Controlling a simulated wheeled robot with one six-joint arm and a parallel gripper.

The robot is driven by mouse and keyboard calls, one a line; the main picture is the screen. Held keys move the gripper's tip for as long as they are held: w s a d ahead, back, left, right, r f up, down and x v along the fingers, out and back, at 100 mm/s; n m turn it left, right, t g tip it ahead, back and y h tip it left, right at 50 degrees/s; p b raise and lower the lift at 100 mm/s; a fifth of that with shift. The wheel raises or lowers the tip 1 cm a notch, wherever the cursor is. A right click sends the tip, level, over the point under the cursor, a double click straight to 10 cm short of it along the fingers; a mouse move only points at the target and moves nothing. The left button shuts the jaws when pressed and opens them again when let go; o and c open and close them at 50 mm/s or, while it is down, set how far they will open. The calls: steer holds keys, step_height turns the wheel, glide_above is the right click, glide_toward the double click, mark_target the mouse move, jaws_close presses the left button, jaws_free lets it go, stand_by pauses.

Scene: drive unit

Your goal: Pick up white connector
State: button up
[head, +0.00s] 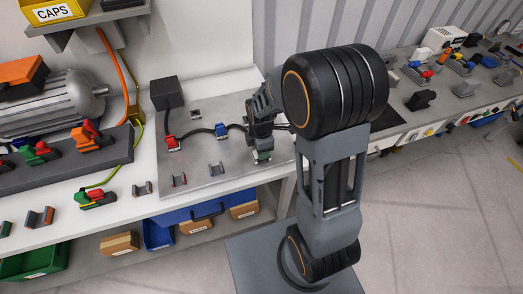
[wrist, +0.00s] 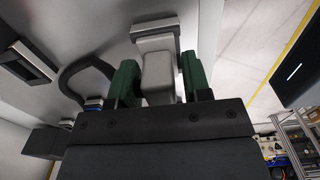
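The white connector (wrist: 157,76) shows in the wrist view as a pale grey-white block between the two green fingers of my gripper (wrist: 158,80). The left finger looks close against it, and a thin gap may show on the right. I cannot tell whether the fingers press on it. In the head view my gripper (head: 262,154) points down at the right part of the grey metal plate (head: 205,188). There the connector is mostly hidden by the gripper. A black cable (wrist: 82,68) arcs in from the left behind the left finger.
On the plate, a red connector (head: 172,143) and a blue connector (head: 221,130) sit on a black cable from a dark box (head: 166,93). Empty grey holders (head: 216,169) stand in front. A dark rack (head: 75,165) with coloured connectors lies left. A grey motor (head: 65,100) stands behind it.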

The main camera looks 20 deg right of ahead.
jaws_close()
steer(key=shift+r, duration=0.15)
steer(key=shift+w+r, duration=0.1)
steer(key=shift+r, duration=0.15)
step_height(320, 180, up, 2)
steer(key=shift+r, duration=0.1)
steer(key=s+r+b, duration=0.2)
steer(key=s+r, duration=0.8)
steer(key=s, duration=0.4)
steer(key=shift+d, duration=0.15)
